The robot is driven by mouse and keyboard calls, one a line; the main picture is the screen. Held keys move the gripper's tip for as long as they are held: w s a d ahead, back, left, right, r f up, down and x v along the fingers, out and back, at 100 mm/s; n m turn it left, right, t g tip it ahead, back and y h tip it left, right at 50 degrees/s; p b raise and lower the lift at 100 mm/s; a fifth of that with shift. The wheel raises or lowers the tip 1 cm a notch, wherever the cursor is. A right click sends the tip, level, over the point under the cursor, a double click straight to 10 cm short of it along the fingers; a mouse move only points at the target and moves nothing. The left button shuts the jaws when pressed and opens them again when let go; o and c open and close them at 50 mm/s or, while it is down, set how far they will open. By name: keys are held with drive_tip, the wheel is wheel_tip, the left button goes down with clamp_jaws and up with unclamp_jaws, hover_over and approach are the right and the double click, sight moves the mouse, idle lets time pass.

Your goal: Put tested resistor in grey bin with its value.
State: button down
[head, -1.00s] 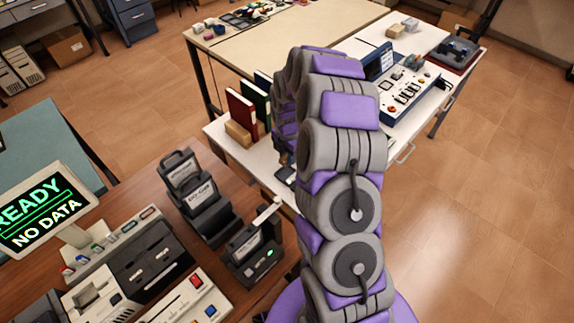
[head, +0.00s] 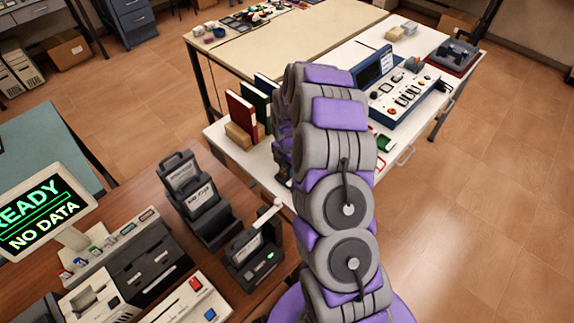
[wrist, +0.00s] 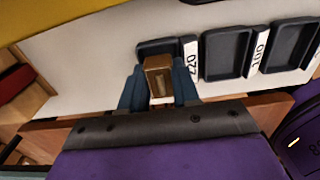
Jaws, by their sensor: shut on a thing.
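My gripper (wrist: 159,84) shows in the wrist view with its two blue fingers shut on a small brown block, the resistor (wrist: 158,70). No value can be read on it. The resistor is in front of a dark grey bin (wrist: 166,45) with the label 220 (wrist: 191,62) at its right. Whether it is above or inside that bin's edge is hard to tell. A second grey bin (wrist: 227,52) is to the right, then the label 100 (wrist: 259,52) and a third bin (wrist: 293,42). In the head view my arm hides the gripper and the bins.
The white table (head: 222,135) holds upright books (head: 241,110), a blue-framed test panel (head: 400,97) and a green item (head: 385,142). A brown desk nearby carries a screen (head: 38,207) reading READY NO DATA and several dark devices. The tiled floor at right is clear.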

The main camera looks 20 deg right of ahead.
sight(286, 168)
drive_tip(key=shift+a+f, duration=0.1)
drive_tip(key=c, duration=0.8)
unclamp_jaws()
drive_tip(key=shift+a, duration=0.1)
drive_tip(key=shift+r, duration=0.25)
wheel_tip(286, 168, up, 12)
drive_tip(key=p, duration=0.3)
drive_tip(key=s+a+r+m, duration=0.5)
drive_tip(key=s+r, duration=0.2)
drive_tip(key=r, duration=0.2)
drive_tip(key=s+a+r+m, duration=0.2)
drive_tip(key=s+m, duration=0.3)
drive_tip(key=s, duration=0.5)
drive_tip(key=s+a+r+m+g, duration=0.1)
drive_tip(key=s+r+m, duration=0.3)
drive_tip(key=s, duration=0.6)
drive_tip(key=s+a+r+m, duration=0.3)
drive_tip(key=s+m, duration=0.5)
drive_tip(key=s, duration=0.3)
drive_tip(key=shift+g, duration=0.4)
